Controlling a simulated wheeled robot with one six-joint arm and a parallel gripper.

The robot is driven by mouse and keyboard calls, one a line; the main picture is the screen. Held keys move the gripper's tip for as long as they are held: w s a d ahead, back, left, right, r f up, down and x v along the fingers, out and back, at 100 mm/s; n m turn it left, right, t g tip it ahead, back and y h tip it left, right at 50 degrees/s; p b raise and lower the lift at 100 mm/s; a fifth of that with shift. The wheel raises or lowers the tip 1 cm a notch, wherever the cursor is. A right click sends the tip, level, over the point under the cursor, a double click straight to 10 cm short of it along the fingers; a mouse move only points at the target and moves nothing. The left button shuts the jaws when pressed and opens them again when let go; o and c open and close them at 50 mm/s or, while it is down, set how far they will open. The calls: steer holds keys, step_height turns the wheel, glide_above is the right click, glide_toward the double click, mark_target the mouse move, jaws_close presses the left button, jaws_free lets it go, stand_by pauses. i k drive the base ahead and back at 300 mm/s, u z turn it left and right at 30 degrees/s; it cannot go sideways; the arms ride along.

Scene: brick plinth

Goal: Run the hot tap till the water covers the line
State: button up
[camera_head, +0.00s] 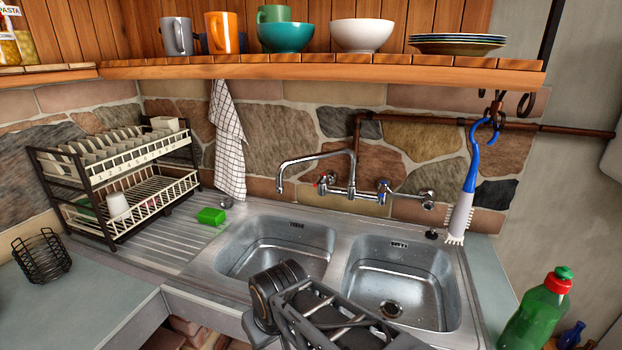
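A wall-mounted chrome mixer tap (340,190) sits on the stone wall behind a double steel sink. Its red-marked hot handle (321,182) is on the left and its blue-marked cold handle (384,186) on the right. The spout (281,178) curves left and ends above the left basin (268,222). No stream of water shows under it. I cannot make out a fill line or a water level in the left basin. The right basin (372,250) looks empty, with its drain visible. My arm crosses the front of the sink and hides part of both basins. My gripper is not visible.
A dish rack (112,185) and green sponge (211,216) are left of the sink. A checked towel (228,140) and blue-handled brush (467,200) hang behind. A wooden shelf (330,68) with crockery overhangs the tap. A green bottle (535,318) stands front right.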

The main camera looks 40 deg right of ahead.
mark_target(323, 176)
steer(key=z, duration=1.5)
steer(key=k, duration=0.2)
steer(key=u, duration=0.75)
steer(key=i, duration=0.35)
steer(key=z, duration=0.3)
